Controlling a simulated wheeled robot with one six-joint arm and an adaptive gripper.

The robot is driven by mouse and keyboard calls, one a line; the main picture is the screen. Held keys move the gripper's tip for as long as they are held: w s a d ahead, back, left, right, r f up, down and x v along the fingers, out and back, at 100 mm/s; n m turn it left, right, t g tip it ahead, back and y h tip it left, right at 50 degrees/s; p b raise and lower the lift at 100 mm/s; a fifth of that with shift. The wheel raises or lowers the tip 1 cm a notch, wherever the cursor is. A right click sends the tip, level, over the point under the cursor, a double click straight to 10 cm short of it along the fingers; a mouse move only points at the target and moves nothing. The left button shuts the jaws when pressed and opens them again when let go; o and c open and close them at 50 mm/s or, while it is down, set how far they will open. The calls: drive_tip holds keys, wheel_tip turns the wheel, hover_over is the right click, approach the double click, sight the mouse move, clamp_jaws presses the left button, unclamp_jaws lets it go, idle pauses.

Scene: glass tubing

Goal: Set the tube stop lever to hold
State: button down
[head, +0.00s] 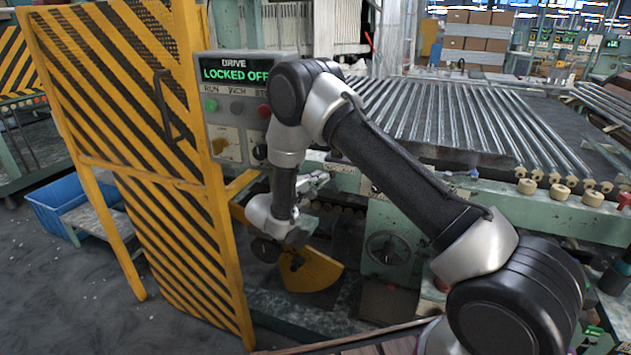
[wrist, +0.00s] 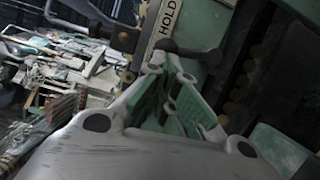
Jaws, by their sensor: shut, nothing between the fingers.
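In the wrist view, a pale plate with the word HOLD (wrist: 168,20) is just beyond my fingertips. A dark lever-like bar with a rounded end (wrist: 190,51) lies across the lower end of this plate, close to my fingertips. I cannot tell whether they touch, or the lever's exact setting. My gripper (wrist: 170,65) is shut and empty, its green-padded fingers meeting at the tips. In the head view my gripper (head: 318,180) is partly hidden behind my wrist, against the green machine front, and the lever is not discernible there.
A drive panel (head: 236,75) reads LOCKED OFF. A yellow-and-black striped guard (head: 150,180) stands left of my arm. Glass tubes (head: 440,110) lie on the conveyor at the back right. A yellow guard piece (head: 312,270) and a handwheel (head: 388,248) are below. Open floor lies at the lower left.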

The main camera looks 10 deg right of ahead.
drive_tip(key=d+m, duration=0.1)
drive_tip(key=s+d+r+m+y, duration=0.1)
drive_tip(key=m, duration=0.1)
drive_tip(key=s+d+m, duration=0.1)
drive_tip(key=m, duration=0.1)
drive_tip(key=shift+s+d+r+g+y, duration=0.15)
drive_tip(key=shift+d+r+g+y, duration=0.15)
drive_tip(key=shift+y, duration=0.1)
drive_tip(key=shift+d, duration=0.15)
drive_tip(key=shift+r, duration=0.1)
idle(0.4)
drive_tip(key=shift+a+r, duration=0.1)
drive_tip(key=shift+a, duration=0.2)
approach(331, 174)
drive_tip(key=s+a+r, duration=0.2)
drive_tip(key=a, duration=0.2)
drive_tip(key=shift+d, duration=0.1)
